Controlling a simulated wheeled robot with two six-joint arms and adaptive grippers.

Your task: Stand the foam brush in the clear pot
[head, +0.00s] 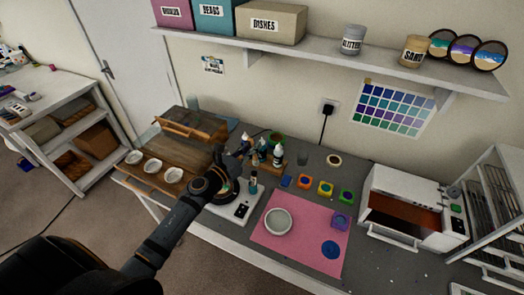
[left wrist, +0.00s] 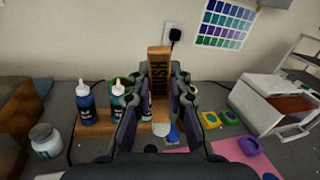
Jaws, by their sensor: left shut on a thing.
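My left gripper (head: 231,165) is over the worktable near the bottle rack. It also shows in the left wrist view (left wrist: 160,105), shut on the foam brush (left wrist: 160,68), whose flat wooden handle is marked BRUSH and stands roughly upright between the fingers. A small clear pot (head: 302,158), seemingly empty, stands on the grey tabletop right of the bottles, apart from the gripper. I cannot make it out surely in the left wrist view. My right gripper is not in view.
Dropper bottles (left wrist: 86,108) stand in a wooden rack (left wrist: 98,130). Several colored pots (head: 326,189) stand behind a pink mat (head: 265,237) with a white bowl (head: 278,221). A tape ring (head: 334,160) lies near the wall. A white oven (head: 405,207) stands at right.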

